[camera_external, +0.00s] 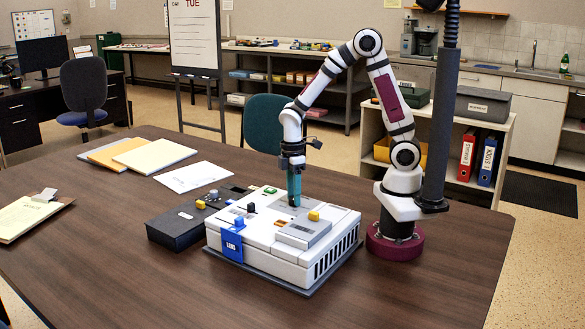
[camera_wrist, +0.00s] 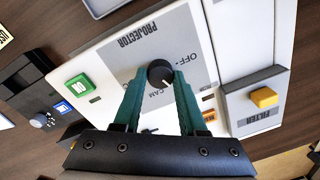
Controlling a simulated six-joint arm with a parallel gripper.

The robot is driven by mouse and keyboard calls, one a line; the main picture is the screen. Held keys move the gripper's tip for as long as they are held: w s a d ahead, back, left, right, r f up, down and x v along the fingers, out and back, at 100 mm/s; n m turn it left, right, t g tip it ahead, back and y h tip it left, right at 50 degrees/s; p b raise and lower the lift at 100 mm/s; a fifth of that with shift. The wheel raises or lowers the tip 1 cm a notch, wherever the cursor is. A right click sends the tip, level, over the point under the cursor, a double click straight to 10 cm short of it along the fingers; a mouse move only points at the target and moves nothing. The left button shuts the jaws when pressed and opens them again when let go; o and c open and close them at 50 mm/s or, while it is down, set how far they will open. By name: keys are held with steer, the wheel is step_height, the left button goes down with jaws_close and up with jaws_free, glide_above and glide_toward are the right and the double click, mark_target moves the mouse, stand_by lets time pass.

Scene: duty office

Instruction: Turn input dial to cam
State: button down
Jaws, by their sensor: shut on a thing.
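The white projector unit (camera_external: 262,262) stands on the table, with "PROJECTOR" printed upside down on its grey panel in the wrist view (camera_wrist: 105,58). The round black dial (camera_wrist: 160,72) is on that panel, with "OFF" and "CAM" markings beside it; I cannot read clearly where its pointer stands. My gripper (camera_external: 294,204) reaches straight down onto the panel. In the wrist view its teal fingers (camera_wrist: 160,82) close on the dial from both sides. The dial is hidden by my gripper in the external view.
A green button (camera_wrist: 79,87) and a yellow knob on the filter block (camera_wrist: 264,97) flank the dial. A blue tab (camera_external: 233,244) hangs at the unit's front. A dark box (camera_external: 180,228) with knobs stands left. Papers and a clipboard (camera_external: 28,217) lie farther left.

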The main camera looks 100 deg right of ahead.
steer(key=m, duration=0.5)
steer(key=shift+m, duration=0.3)
steer(key=shift+s+m+t, duration=0.1)
steer(key=shift+m+t, duration=0.2)
steer(key=shift+m, duration=1.9)
steer(key=shift+c, duration=2.3)
jaws_free()
step_height(320, 180, up, 16)
steer(key=shift+s+d, duration=0.25)
steer(key=shift+d, duration=0.1)
